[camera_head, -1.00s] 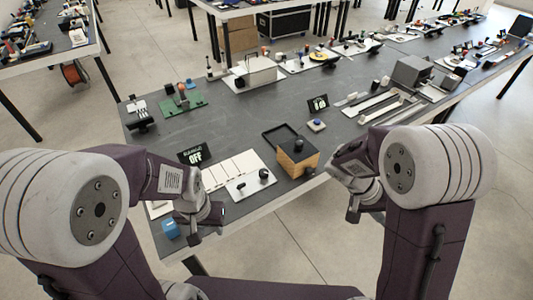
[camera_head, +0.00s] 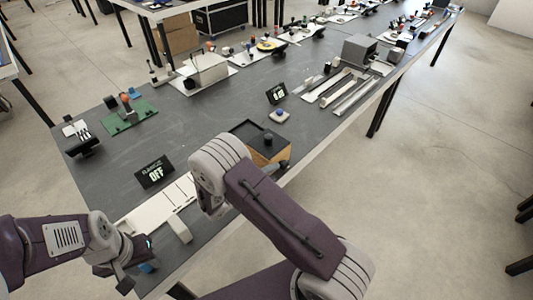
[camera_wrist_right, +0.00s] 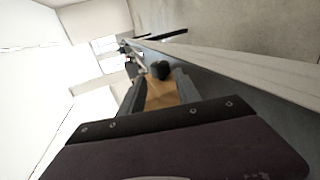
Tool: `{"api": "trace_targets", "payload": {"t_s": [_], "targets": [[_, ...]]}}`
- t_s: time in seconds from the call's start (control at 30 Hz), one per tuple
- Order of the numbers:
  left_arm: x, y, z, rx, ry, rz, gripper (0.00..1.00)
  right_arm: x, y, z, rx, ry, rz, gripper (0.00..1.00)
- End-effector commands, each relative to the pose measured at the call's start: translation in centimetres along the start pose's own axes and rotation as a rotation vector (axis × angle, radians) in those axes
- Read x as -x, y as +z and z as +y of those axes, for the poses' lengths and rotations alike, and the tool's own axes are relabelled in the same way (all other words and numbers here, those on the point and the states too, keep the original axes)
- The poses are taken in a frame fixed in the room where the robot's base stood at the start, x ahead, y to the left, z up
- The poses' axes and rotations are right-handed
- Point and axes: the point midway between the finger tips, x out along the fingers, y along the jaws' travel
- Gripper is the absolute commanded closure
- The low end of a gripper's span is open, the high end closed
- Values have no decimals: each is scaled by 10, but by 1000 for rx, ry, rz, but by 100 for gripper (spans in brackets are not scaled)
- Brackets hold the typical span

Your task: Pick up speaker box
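The speaker box appears to be the wooden box with a dark top and a black knob (camera_head: 285,154) near the table's front edge in the head view. My right arm covers part of its near side. In the right wrist view, the wooden box (camera_wrist_right: 160,96) shows between the two fingers of my right gripper (camera_wrist_right: 160,78). These fingers are apart; I cannot tell whether they touch the box.
A black OFF sign (camera_head: 154,172) and a white panel (camera_head: 160,208) lie left of the box. A small blue-topped button (camera_head: 279,115) and a dark display (camera_head: 276,93) stand behind it. A green board (camera_head: 130,116) sits far left. Open floor lies right of the table.

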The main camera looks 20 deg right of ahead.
Motion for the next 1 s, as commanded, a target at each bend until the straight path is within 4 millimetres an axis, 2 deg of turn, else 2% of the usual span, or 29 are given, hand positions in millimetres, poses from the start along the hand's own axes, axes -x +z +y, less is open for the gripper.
{"api": "trace_targets", "payload": {"t_s": [0.13,0.3,0.4,0.63,0.67,0.7,0.8,1.0], "targets": [[2,0,0,0,0,0,64,-8,1,1,-1,0,-3,61],[6,-1,0,0,0,0,64,-39,2,0,-1,-1,-5,61],[6,-1,0,0,0,0,64,-51,1,0,-2,-1,-2,61],[6,-1,0,0,0,0,64,-53,1,-1,-1,-1,0,61],[6,-1,0,0,0,0,64,-53,1,0,-1,-1,0,66],[6,-1,0,0,0,0,64,-53,1,0,-1,-1,0,77],[6,-1,0,0,0,0,64,-53,1,0,-1,-1,0,100],[6,-1,0,0,0,0,64,-53,0,1,-4,2,0,100]]}}
